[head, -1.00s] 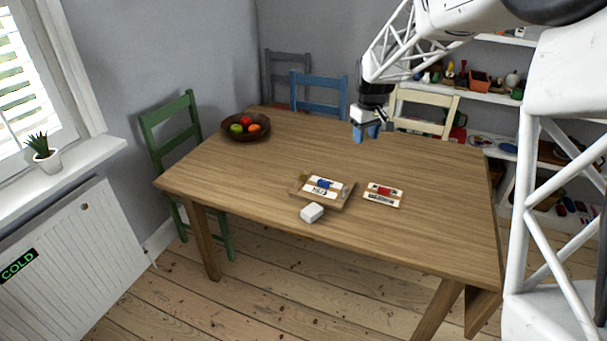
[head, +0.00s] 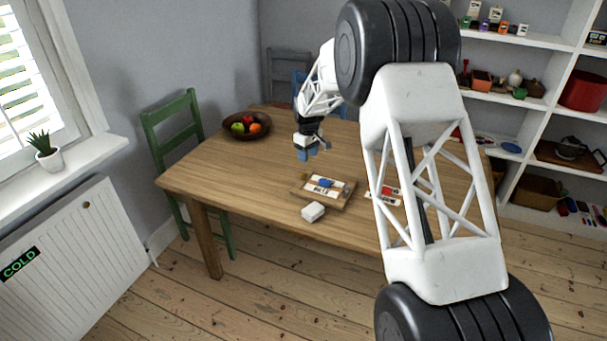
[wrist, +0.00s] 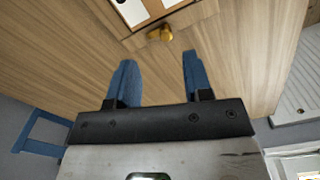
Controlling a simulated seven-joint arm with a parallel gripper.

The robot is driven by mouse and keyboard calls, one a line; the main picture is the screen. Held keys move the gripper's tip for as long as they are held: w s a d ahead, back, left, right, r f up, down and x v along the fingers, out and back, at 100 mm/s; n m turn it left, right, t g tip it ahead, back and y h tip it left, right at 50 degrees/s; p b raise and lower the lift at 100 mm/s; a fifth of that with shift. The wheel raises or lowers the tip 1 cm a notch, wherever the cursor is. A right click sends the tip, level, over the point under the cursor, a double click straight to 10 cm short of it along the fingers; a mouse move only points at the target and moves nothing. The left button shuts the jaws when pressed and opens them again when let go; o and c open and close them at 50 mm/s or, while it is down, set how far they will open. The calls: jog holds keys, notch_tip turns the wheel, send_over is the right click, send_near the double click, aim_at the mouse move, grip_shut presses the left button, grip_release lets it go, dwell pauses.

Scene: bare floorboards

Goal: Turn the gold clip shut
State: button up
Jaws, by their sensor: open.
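The gold clip (wrist: 160,33) sits at the near edge of a wooden board (wrist: 203,12) in the wrist view. In the head view the clip (head: 306,176) is a tiny gold spot on the left rim of the board (head: 336,204). A white card (head: 325,186) with a blue patch lies on the board. My gripper (head: 306,153) is above the table, behind and above the board, pointing down. Its blue fingers (wrist: 157,72) are open and empty, with the clip beyond their tips and apart from them. Whether the clip is turned cannot be told.
A white block (head: 313,212) lies in front of the board. A second card with a red patch (head: 386,191) is partly hidden by my arm. A fruit bowl (head: 247,125) stands at the table's back left. The table's left part is clear.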

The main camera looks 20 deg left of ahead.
aim_at(303, 174)
jog(key=shift+w+a+f, duration=0.15)
jog(key=shift+a+f, duration=0.8)
jog(key=shift+a, duration=0.05)
jog(key=shift+f, duration=3.9)
grip_shut()
